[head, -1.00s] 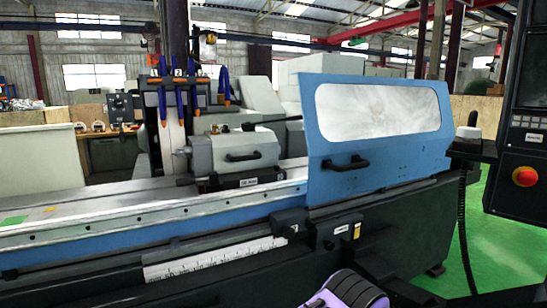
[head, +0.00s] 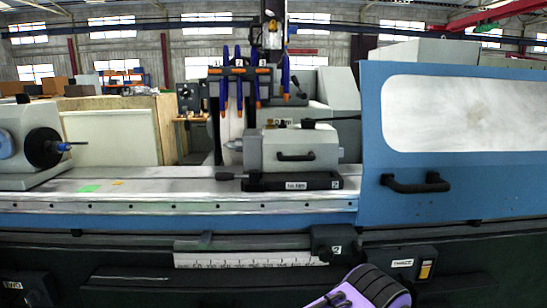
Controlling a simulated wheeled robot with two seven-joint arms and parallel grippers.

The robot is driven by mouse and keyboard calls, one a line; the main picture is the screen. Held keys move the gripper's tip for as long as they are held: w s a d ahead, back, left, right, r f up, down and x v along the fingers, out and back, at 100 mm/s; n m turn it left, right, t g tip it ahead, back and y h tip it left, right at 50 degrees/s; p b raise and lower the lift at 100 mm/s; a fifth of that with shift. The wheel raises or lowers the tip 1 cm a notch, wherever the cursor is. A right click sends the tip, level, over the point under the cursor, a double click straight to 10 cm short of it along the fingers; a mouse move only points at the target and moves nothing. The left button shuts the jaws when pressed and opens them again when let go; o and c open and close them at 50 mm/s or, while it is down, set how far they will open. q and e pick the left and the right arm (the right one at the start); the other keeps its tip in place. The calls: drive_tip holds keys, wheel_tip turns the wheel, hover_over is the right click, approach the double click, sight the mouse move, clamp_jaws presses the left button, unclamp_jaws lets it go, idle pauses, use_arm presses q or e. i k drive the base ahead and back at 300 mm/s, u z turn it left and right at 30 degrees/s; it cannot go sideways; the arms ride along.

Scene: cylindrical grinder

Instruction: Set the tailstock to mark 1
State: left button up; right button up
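The tailstock (head: 297,150) is a grey block with a black handle on its front face. It sits on the machine's long table, right of the middle of the head view. Its dark base (head: 292,182) bears a small white label, and a black lever (head: 235,177) sticks out to the left. Below the table edge is a white scale strip (head: 250,260) with small marks that I cannot read surely. A black block (head: 333,243) with a small white tag that looks like a 2 sits at its right end.
A blue guard door (head: 440,185) with a window and black handle closes off the right. A grey workhead (head: 25,145) stands at the far left. Blue nozzles (head: 240,80) hang behind the tailstock.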

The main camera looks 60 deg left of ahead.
sight(294, 157)
drive_tip(key=u, duration=0.8)
drive_tip(key=i, duration=0.65)
drive_tip(key=u, duration=0.75)
